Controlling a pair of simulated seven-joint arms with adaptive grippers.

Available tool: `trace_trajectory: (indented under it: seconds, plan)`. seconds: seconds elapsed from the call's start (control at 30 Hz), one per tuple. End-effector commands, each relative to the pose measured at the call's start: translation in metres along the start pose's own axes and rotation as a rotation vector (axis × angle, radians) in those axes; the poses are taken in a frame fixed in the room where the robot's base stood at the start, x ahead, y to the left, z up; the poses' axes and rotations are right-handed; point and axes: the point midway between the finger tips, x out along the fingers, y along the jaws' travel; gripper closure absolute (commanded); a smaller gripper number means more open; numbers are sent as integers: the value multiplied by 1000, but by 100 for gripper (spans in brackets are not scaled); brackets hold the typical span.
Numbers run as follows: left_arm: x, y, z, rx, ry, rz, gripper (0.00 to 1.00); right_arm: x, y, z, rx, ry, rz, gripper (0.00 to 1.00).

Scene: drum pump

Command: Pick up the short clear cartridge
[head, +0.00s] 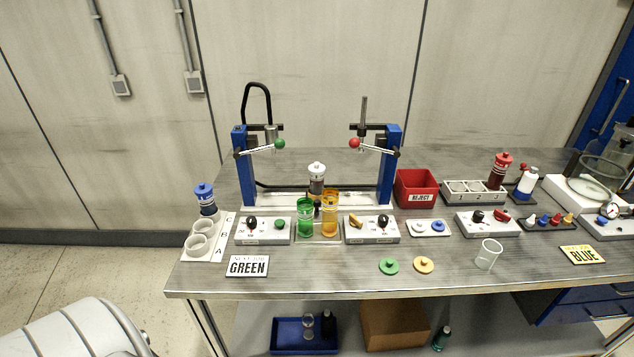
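A short clear cartridge (488,254), open like a small cup, stands empty on the right half of the bench top, near the front edge and apart from other things. It looks slightly tilted in the picture, and I cannot tell whether that is only the view angle. Another small clear vessel (308,325) is in the blue tray on the lower shelf. A green cartridge (305,217) and an orange cartridge (329,214) stand at the centre fixture. Neither of my grippers shows in the head view.
Green (389,266) and yellow (424,265) caps lie left of the clear cartridge. A red REJECT bin (416,189) stands farther back. The bench around the cartridge is clear.

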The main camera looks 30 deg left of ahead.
Motion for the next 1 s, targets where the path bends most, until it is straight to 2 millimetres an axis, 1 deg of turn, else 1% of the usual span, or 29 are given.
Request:
trace_trajectory:
  seconds: [0.13, 0.17, 0.2, 0.7, 0.87, 1.0]
  plan:
    - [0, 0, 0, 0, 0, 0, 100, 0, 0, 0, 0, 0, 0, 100]
    - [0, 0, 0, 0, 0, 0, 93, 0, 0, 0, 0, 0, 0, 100]
    - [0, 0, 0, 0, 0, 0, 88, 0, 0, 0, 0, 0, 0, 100]
    - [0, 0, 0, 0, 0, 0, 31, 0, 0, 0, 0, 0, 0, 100]
    - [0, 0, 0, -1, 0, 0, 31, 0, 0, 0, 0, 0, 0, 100]
    - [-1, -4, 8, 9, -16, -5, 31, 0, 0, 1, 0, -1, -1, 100]
